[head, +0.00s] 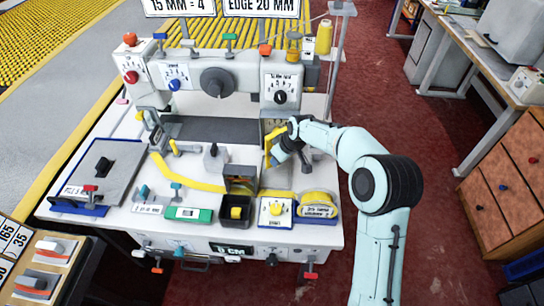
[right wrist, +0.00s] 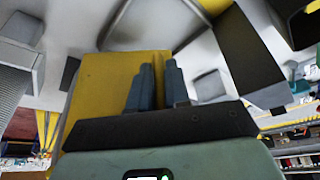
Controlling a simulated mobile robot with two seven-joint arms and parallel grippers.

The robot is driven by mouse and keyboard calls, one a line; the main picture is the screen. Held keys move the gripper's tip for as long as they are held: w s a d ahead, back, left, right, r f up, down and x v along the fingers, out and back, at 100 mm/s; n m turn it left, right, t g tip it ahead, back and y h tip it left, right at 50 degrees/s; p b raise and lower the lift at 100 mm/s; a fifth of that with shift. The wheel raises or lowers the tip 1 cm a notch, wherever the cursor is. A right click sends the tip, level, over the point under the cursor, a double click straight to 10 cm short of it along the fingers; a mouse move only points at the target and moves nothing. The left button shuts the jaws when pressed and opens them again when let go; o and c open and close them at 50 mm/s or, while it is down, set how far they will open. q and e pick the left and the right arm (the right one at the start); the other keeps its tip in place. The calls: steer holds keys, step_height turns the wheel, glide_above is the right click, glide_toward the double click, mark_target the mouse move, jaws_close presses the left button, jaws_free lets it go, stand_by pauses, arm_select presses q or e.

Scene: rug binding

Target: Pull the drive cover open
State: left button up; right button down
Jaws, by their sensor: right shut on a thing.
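The drive cover looks to be the yellow panel (head: 268,150) on the right side of the white machine, below the dial panel. In the right wrist view the yellow cover (right wrist: 100,82) fills the left middle. My right gripper (head: 276,150) reaches it from the right, and the arm hides part of the panel. In the right wrist view the fingers of my right gripper (right wrist: 158,80) are shut on a narrow upright yellow part of the cover. I cannot tell how far the cover stands open. My left gripper is not in view.
Several tools and boxes stand along the front of the white machine table (head: 130,222), including a yellow tape dispenser (head: 318,205). A metal pole (head: 335,70) rises behind my right arm. A wooden drawer cabinet (head: 510,180) stands right. Red floor between is clear.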

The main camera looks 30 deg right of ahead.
arm_select(q)
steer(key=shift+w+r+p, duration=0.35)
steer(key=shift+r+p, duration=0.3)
steer(key=shift+p, duration=0.05)
arm_select(e)
steer(key=s+d+n+g+y, duration=0.2)
steer(key=s+d+n+y, duration=0.1)
steer(key=s+d+n, duration=0.4)
steer(key=shift+d+n+g, duration=0.3)
steer(key=shift+d+n, duration=1)
steer(key=shift+n, duration=0.5)
steer(key=shift+r, duration=0.1)
steer(key=c, duration=1.2)
jaws_free()
steer(key=shift+o, duration=0.2)
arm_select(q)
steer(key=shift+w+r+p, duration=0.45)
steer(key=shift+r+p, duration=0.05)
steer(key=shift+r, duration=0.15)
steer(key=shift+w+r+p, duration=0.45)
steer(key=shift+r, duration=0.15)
arm_select(e)
steer(key=v, duration=1.3)
steer(key=shift+r, duration=0.15)
